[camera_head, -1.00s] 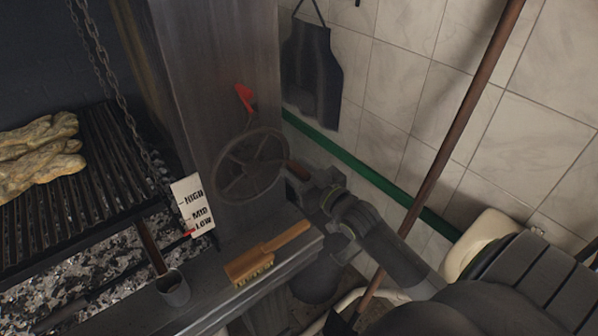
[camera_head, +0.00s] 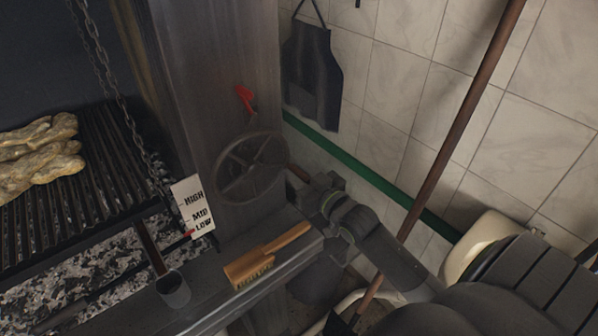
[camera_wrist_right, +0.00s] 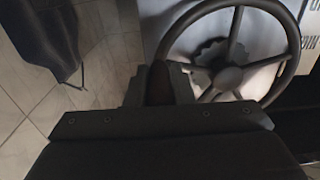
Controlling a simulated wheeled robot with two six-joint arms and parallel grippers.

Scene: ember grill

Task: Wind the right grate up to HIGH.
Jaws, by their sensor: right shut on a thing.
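The crank wheel (camera_head: 252,137) is on the steel column, with a brown handle (camera_head: 298,172) at its right rim. My right gripper (camera_head: 306,180) is shut on that handle. In the right wrist view the wheel (camera_wrist_right: 230,76) is ahead, and the handle (camera_wrist_right: 158,84) sits dark between my fingers (camera_wrist_right: 158,92). The white height plate (camera_head: 193,205) reads HIGH, MID, LOW from top to bottom. A red pointer (camera_head: 188,234) is at its left edge, near LOW. The grate (camera_head: 100,165) hangs low over the embers. My left gripper is not in view.
Pale meat (camera_head: 40,150) lies on the grate, beside a chain (camera_head: 120,105). A long pole (camera_head: 465,110) leans on the right.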

